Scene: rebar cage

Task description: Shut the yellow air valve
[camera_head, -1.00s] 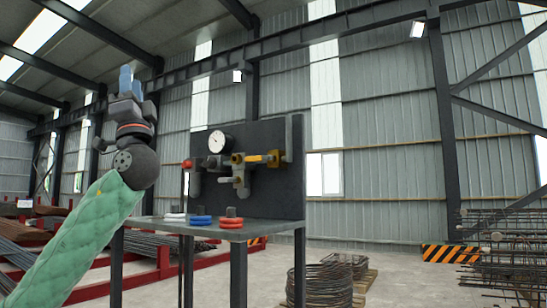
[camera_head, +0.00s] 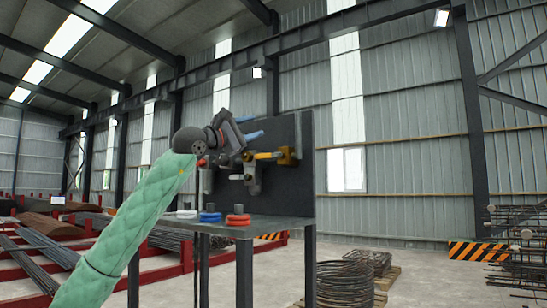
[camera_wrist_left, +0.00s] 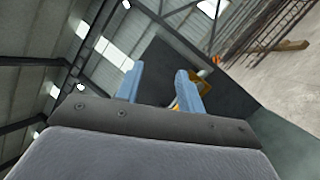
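The yellow air valve (camera_head: 268,155) sits on pipework on a dark upright panel, with its bar-shaped handle lying roughly level. My gripper body hides the gauge. My right gripper is not in view.
The panel (camera_head: 302,130) stands on a dark bench (camera_head: 262,228). Red (camera_head: 238,220), blue (camera_head: 210,217) and white rings lie on the bench. Wire coils (camera_head: 345,283) are on the floor to the right, and rebar cages (camera_head: 520,245) stand farther right.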

